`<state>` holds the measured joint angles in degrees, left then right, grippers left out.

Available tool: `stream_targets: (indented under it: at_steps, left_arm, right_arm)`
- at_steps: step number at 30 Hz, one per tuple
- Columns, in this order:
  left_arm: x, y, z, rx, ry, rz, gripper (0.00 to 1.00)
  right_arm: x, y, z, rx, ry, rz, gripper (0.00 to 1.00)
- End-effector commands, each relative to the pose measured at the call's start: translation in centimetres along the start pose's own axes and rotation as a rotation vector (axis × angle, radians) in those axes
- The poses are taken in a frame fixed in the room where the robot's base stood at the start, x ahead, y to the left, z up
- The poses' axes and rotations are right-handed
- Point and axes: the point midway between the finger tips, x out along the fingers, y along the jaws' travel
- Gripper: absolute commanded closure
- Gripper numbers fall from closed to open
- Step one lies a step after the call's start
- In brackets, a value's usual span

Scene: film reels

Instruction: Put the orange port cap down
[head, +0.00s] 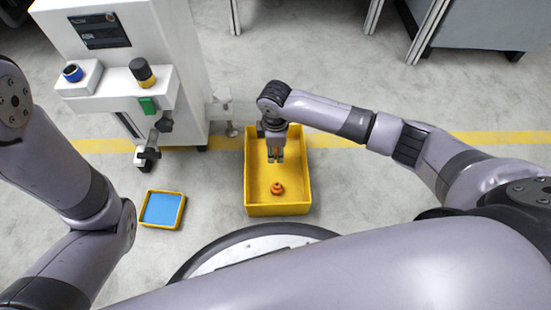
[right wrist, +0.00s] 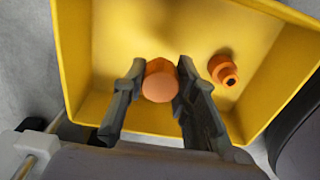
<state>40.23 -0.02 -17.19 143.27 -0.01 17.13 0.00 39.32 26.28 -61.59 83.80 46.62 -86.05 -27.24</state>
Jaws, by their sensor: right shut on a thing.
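My right gripper (head: 275,156) points down over the yellow bin (head: 251,190). A second orange piece, stepped and round (head: 277,189), lies on the bin floor apart from the gripper, and also shows in the right wrist view (right wrist: 223,69). My left gripper is not in view.
A white machine (head: 150,40) with a black-and-yellow knob (head: 142,72), a blue-ringed part (head: 73,73) and a green button (head: 148,105) stands at the back left. A small yellow tray with a blue inside (head: 162,209) lies left of the bin. Bare floor lies between them.

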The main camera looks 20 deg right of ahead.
Motion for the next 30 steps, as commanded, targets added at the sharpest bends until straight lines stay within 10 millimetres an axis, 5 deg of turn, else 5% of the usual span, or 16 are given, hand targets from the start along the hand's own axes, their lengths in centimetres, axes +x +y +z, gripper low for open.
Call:
stream_targets:
  at_steps: [7, 20, 21, 30]
  left_arm:
    - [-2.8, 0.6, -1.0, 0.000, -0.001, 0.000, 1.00]
    - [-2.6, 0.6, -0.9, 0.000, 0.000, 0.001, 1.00]
    - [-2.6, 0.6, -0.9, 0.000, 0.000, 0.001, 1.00]
    - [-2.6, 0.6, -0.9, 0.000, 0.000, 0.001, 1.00]
  right_arm:
    - [3.9, 0.0, 0.0, 0.000, -0.002, -0.001, 1.00]
    - [4.2, 0.0, 0.0, 0.001, -0.001, -0.001, 1.00]
    - [4.2, 0.0, 0.0, 0.001, -0.001, -0.001, 0.72]
    - [4.2, 0.0, 0.0, 0.000, -0.001, 0.000, 0.53]
